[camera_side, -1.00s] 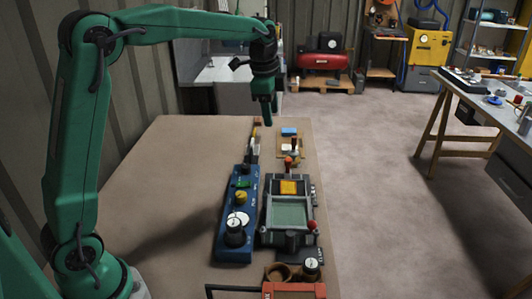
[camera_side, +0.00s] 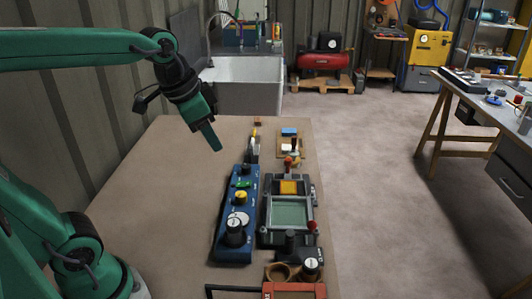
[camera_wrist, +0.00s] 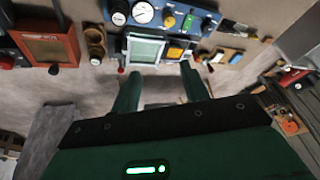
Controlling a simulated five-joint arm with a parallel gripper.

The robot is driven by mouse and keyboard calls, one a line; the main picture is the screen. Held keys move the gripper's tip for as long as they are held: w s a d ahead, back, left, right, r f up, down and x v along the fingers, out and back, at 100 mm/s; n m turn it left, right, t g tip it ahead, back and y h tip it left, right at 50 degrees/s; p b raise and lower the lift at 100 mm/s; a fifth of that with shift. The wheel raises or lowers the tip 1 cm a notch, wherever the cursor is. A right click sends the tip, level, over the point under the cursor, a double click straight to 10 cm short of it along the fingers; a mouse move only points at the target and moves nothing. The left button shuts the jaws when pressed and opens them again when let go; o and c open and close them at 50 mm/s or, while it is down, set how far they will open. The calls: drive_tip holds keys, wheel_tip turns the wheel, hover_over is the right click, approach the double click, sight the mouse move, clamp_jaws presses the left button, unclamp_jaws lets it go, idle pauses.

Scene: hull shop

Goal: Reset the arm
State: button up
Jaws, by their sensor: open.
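My gripper (camera_side: 214,141) hangs in the air above the left part of the brown table (camera_side: 150,190), tilted down to the right. In the wrist view its two green fingers (camera_wrist: 160,85) stand apart with nothing between them. The blue panel (camera_side: 236,215) with dials, a yellow knob and a green switch lies on the table, below and to the right of the gripper. The grey device (camera_side: 289,212) with a green window and a yellow block sits right beside the panel.
An orange-red framed box (camera_side: 293,291) and a round cup-like holder (camera_side: 279,271) are at the near edge. A small blue block (camera_side: 289,131) lies near the far right edge. The table's left side is clear. A workbench (camera_side: 480,110) stands apart at right.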

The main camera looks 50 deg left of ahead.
drive_tip(key=s+f+n+t, duration=0.1)
drive_tip(key=s+f+n, duration=0.2)
drive_tip(key=s, duration=0.5)
drive_tip(key=shift+d+f+n, duration=0.3)
drive_tip(key=shift+d+f, duration=0.05)
drive_tip(key=shift+f, duration=0.3)
idle(1.0)
